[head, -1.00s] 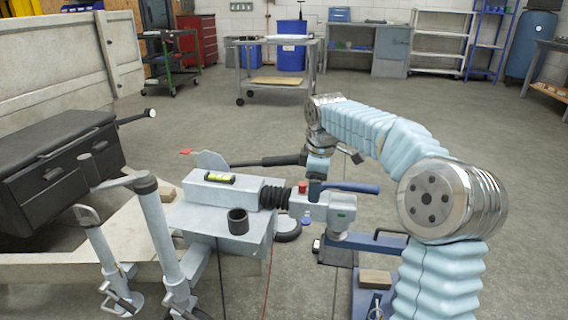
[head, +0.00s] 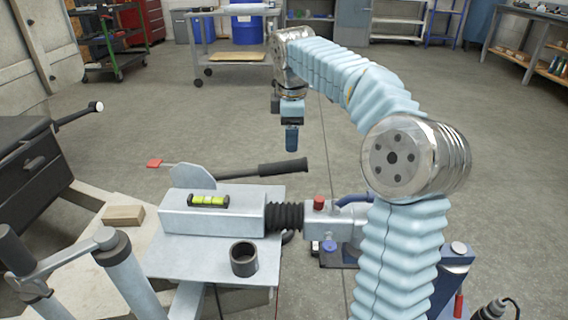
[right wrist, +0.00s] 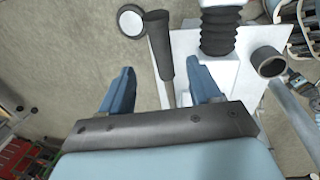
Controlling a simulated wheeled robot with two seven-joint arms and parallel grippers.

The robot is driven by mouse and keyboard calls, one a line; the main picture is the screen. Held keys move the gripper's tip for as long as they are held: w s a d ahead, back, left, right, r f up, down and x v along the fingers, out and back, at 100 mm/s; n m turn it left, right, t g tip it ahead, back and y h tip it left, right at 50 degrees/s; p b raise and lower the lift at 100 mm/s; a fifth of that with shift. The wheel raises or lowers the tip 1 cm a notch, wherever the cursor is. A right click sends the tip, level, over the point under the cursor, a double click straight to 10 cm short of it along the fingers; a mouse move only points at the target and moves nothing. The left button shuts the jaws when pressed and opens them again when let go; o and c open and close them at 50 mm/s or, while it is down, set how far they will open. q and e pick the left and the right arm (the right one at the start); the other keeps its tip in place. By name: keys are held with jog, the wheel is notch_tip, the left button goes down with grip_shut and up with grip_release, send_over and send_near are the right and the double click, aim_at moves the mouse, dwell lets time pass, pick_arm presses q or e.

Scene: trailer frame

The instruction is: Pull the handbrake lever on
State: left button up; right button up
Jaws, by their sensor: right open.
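The handbrake lever (head: 283,168) has a black grip and lies nearly level above the grey trailer coupling housing (head: 212,215), its grip pointing right. In the right wrist view the grip (right wrist: 161,45) runs between the lines of the two blue fingers (right wrist: 163,88), which are spread and hold nothing. My left gripper is not in view.
A black rubber bellows (head: 284,217) and the coupling head with a red knob (head: 319,203) are right of the housing. A short black tube (head: 244,258) stands in front. A spirit level (head: 208,200) lies on the housing. The floor behind is clear up to a cart (head: 235,55).

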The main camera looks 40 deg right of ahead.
aim_at(291, 162)
jog(key=f+b, duration=0.1)
jog(key=f, duration=0.3)
jog(key=w+d+f+b, duration=0.1)
jog(key=f, duration=0.3)
jog(key=f+b, duration=0.1)
jog(key=f, duration=0.3)
jog(key=shift+w+d, duration=0.2)
jog(key=shift+w, duration=0.2)
jog(key=shift+r, duration=0.1)
grip_shut()
